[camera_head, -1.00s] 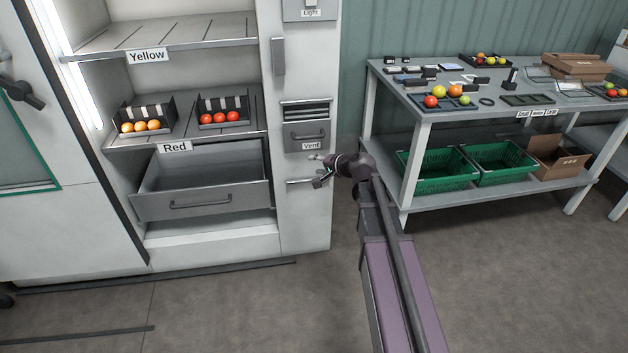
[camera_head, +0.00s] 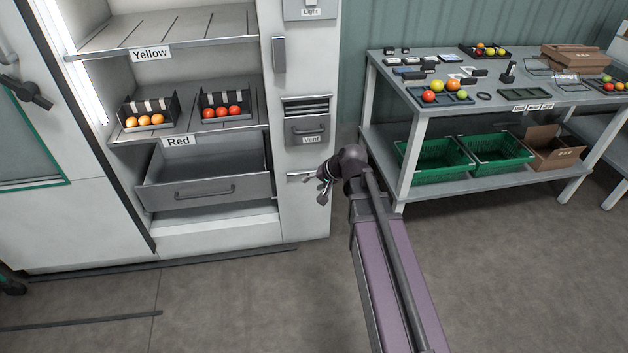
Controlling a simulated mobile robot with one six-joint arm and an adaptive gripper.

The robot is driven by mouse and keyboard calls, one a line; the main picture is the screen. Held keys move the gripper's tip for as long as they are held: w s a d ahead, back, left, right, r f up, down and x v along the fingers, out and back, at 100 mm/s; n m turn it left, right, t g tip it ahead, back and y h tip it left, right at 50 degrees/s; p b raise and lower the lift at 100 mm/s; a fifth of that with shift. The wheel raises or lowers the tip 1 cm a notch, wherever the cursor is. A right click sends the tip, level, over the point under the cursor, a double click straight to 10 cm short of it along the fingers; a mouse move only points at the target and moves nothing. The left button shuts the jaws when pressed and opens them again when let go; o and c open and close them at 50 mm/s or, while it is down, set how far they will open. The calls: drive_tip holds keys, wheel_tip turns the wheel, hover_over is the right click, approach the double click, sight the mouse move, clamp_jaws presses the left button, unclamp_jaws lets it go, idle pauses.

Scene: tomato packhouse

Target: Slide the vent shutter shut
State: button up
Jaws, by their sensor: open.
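The vent shutter (camera_head: 307,131) is a grey panel with a bar handle on the white front right of the shelves. Dark slats of the vent opening (camera_head: 306,107) show uncovered above it, and a "Vent" label sits at its lower edge. My gripper (camera_head: 314,187) is open and empty. It is below the shutter in the picture, apart from the handle, in front of the lower part of the white panel. The arm's wrist hides part of the panel's edge beside it.
An open drawer (camera_head: 205,190) juts out left of my gripper. Shelves above it hold trays of orange and red tomatoes. A grey work table (camera_head: 488,98) with crates on its lower shelf stands to the right. The floor in front is clear.

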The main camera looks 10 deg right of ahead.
idle(0.4)
drive_tip(key=m+t+b, duration=0.9)
drive_tip(key=m+b, duration=0.1)
drive_tip(key=b, duration=0.1)
approach(310, 133)
drive_tip(key=s+d, duration=0.2)
drive_tip(key=s, duration=0.1)
drive_tip(key=shift+w+a+r+y, duration=0.1)
drive_tip(key=shift+w+r+y, duration=0.1)
drive_tip(key=shift+y, duration=0.1)
drive_tip(key=b+x, duration=0.2)
drive_tip(key=x, duration=1.1)
drive_tip(key=shift+w+a+b, duration=0.2)
drive_tip(key=shift+w+b, duration=0.15)
clamp_jaws()
